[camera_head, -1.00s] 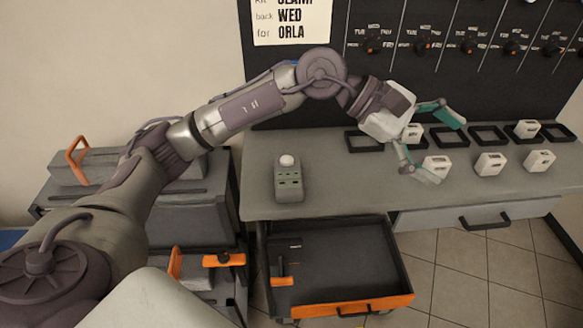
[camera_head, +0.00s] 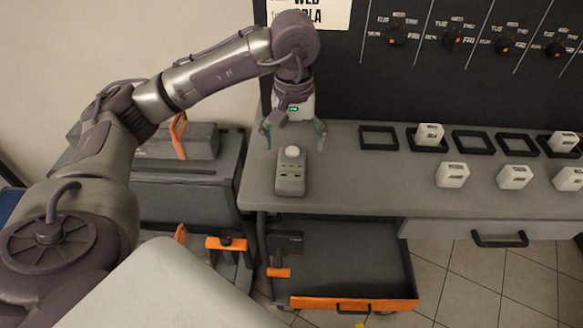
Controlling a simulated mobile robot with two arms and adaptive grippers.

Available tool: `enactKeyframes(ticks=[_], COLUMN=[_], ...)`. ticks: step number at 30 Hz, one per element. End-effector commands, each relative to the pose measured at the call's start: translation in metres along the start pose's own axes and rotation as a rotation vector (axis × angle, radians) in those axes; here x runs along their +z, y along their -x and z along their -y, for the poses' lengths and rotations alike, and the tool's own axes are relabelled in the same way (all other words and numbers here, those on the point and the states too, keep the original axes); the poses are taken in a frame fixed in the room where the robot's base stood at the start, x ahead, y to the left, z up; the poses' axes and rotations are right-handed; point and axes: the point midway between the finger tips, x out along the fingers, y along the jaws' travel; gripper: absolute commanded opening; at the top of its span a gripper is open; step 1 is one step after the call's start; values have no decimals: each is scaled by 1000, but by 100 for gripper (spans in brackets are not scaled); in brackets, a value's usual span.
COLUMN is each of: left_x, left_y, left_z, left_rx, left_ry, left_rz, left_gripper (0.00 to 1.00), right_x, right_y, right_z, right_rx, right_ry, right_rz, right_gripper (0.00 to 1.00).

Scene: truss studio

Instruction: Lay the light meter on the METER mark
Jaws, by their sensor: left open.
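The light meter (camera_head: 290,180) is a small grey-green device with a white dome. It lies on the grey workbench near its left end, above the open drawer. My left gripper (camera_head: 293,139) is open, pointing down, with its teal fingers spread at the far end of the meter, near the white dome. Nothing is between the fingers that I can make out, and I cannot tell whether they touch the meter. No METER lettering is legible in this view. My right gripper is not in view.
The open drawer (camera_head: 355,262) below the bench has an orange front edge and a mostly bare dark floor. White cubes (camera_head: 452,175) and black square frames (camera_head: 378,138) stand on the bench to the right. A dark panel with knobs rises behind. Grey cases (camera_head: 190,190) stand at left.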

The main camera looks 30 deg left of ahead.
Motion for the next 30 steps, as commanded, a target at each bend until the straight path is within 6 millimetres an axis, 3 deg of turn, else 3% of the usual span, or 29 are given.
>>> enactKeyframes(ticks=[8,18,26,30], left_x=[-1,-6,-7,-7], left_y=[-21,-65,-68,-68], left_z=[2,4,4,4], left_rx=[-1,0,2,2], left_ry=[1,0,0,0], left_rz=[2,1,-1,0], left_gripper=[94,94,94,70], right_x=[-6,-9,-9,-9], right_y=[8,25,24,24], right_z=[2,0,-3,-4], right_rx=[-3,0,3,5], right_ry=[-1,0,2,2], right_rz=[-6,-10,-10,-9], right_gripper=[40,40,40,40])
